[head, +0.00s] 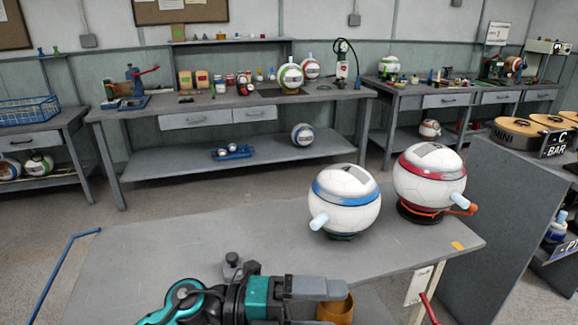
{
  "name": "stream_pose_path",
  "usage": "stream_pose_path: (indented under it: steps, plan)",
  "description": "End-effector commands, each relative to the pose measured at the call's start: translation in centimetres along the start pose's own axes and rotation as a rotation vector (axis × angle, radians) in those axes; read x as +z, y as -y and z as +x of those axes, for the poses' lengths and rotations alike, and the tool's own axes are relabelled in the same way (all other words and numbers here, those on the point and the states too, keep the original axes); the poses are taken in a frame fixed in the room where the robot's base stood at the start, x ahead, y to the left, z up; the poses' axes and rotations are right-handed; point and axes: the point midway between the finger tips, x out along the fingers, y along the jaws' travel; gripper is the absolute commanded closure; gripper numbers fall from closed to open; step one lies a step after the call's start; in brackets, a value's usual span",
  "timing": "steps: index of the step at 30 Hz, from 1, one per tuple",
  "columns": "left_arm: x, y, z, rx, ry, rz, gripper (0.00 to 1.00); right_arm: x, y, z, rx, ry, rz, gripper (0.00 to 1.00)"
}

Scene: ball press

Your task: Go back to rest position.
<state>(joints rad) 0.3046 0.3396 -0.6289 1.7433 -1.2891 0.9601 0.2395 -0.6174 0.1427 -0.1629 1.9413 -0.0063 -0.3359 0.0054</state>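My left arm comes in along the bottom edge. Its gripper (322,290) points right over the near edge of the grey table (240,235). I see its grey fingers from the side and cannot tell whether they are apart. An orange-brown cylinder (337,308) shows just below and behind the fingertips; whether they touch is unclear. A white ball with a blue band (345,197) and a pale blue peg stands on the table beyond the gripper, apart from it. A white ball with a red band (428,180) sits right of it on a dark base with an orange part. My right gripper is not in view.
The table's left and middle are clear. A blue rail (62,270) runs along its left side. A grey cabinet (505,215) stands close on the right. Back benches (230,110) hold balls, jars and tools. Open floor lies between.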

Motion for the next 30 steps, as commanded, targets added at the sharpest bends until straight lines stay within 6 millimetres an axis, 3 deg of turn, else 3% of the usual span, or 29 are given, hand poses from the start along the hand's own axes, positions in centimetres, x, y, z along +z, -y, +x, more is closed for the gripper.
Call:
stream_pose_path:
  steps: [4, 7, 11, 15, 18, 21, 25, 30]
  plan:
    - [2.4, 1.2, -3.0, -0.357, 0.343, -0.311, 0.0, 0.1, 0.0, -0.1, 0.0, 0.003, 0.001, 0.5]
    - [4.1, -0.9, -7.1, -0.528, 0.602, -0.552, 0.0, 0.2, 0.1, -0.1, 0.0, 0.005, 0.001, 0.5]
    - [3.9, -7.3, -13.3, -0.664, 0.951, -0.906, 0.0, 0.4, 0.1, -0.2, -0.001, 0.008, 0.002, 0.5]
    - [0.1, -15.1, -18.3, -0.706, 1.254, -1.263, 0.0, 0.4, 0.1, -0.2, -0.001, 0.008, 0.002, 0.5]
    - [-3.4, -19.1, -20.2, -0.701, 1.394, -1.459, 0.0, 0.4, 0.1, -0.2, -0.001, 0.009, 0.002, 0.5]
    - [-6.1, -21.6, -21.2, -0.685, 1.48, -1.595, 0.0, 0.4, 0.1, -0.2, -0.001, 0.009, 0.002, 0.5]
    - [-7.9, -22.9, -21.7, -0.673, 1.527, -1.68, 0.0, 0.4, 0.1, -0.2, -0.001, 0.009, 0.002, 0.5]
    - [-8.1, -23.0, -21.7, -0.672, 1.529, -1.686, 0.0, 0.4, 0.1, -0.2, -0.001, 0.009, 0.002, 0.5]
